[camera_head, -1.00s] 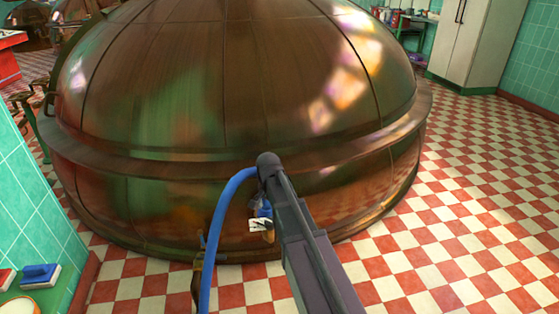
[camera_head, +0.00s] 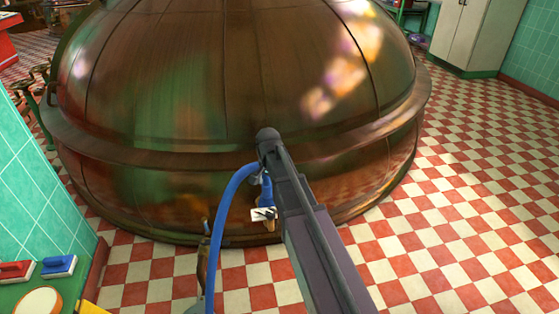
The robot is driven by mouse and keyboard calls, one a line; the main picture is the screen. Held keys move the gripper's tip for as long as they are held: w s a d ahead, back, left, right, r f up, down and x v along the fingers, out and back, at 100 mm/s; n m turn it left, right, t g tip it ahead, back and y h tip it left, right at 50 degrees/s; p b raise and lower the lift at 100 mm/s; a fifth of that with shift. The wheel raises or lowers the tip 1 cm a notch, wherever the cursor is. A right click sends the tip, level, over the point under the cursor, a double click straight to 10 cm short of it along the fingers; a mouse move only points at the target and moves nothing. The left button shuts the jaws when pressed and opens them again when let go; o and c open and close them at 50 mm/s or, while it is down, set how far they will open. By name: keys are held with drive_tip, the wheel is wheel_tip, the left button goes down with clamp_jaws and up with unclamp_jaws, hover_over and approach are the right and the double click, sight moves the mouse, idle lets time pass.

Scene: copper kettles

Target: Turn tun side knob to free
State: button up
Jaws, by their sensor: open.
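The big copper tun (camera_head: 200,110) fills the middle of the head view. Its side knob cannot be made out; my arm covers part of the tun's lower right front. My dark arm (camera_head: 315,225) reaches up from the bottom right to a rounded joint in front of the tun. Below that joint, a small white and dark end piece under a blue part seems to be my gripper (camera_head: 263,214). It is partly behind the arm, low before the tun's wall. It is open, with nothing seen in it. Whether it touches the tun cannot be told.
A blue hose (camera_head: 217,225) curves down from the arm joint. A thin brownish upright piece (camera_head: 203,262) stands beside it. A green surface at the lower left holds a blue block (camera_head: 58,265) and a red block (camera_head: 16,271). Checkered floor (camera_head: 460,190) lies open at right.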

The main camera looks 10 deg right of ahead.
drive_tip(key=s+r+n+p, duration=0.2)
drive_tip(key=s+r+p, duration=0.3)
drive_tip(key=r+p, duration=0.3)
drive_tip(key=s+r+n+p, duration=0.3)
drive_tip(key=s+r+p, duration=0.2)
drive_tip(key=r+p, duration=0.3)
drive_tip(key=shift+d+r+p, duration=0.25)
drive_tip(key=shift+r+p, duration=0.05)
drive_tip(key=shift+r, duration=0.2)
idle(0.6)
drive_tip(key=s+r+n+p, duration=0.3)
drive_tip(key=s, duration=0.2)
drive_tip(key=shift+s+r+p, duration=0.2)
drive_tip(key=shift+r+p, duration=0.1)
drive_tip(key=shift+p, duration=0.05)
drive_tip(key=shift+d, duration=0.1)
drive_tip(key=shift+s, duration=1.05)
